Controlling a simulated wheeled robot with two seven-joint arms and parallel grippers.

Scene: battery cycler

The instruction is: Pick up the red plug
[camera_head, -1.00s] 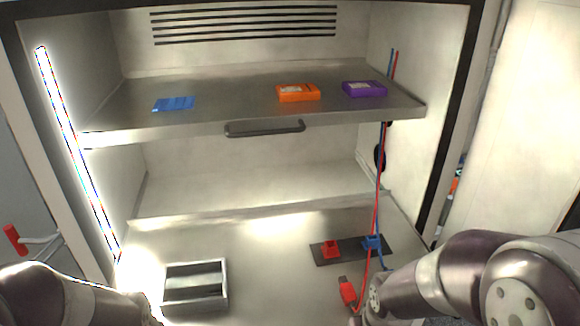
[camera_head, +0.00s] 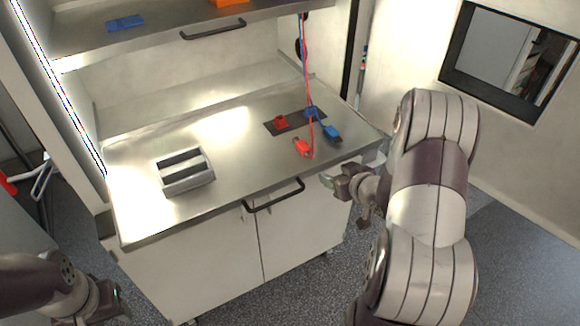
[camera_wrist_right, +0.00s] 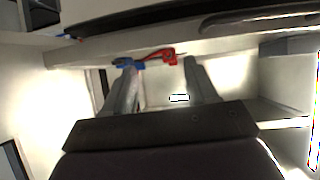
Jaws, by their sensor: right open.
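The red plug (camera_head: 302,147) lies on the metal worktop near its front edge, with a red cable running up from it. It also shows in the wrist view (camera_wrist_right: 168,54), beyond the space between the fingers. A blue plug (camera_head: 331,132) lies to its right. My right gripper (camera_head: 344,187) is open and empty, in front of the worktop's edge, to the right of and nearer than the red plug, not touching it. Its two fingers show apart in the wrist view (camera_wrist_right: 163,78). My left gripper (camera_head: 112,300) is low at the bottom left, its fingers unclear.
A dark mat (camera_head: 270,128) behind the plug bears a red socket (camera_head: 280,121) and a blue socket (camera_head: 311,112). A grey two-slot holder (camera_head: 184,190) stands on the left. A black handle (camera_head: 275,196) sits on the cabinet front. The worktop between holder and plug is clear.

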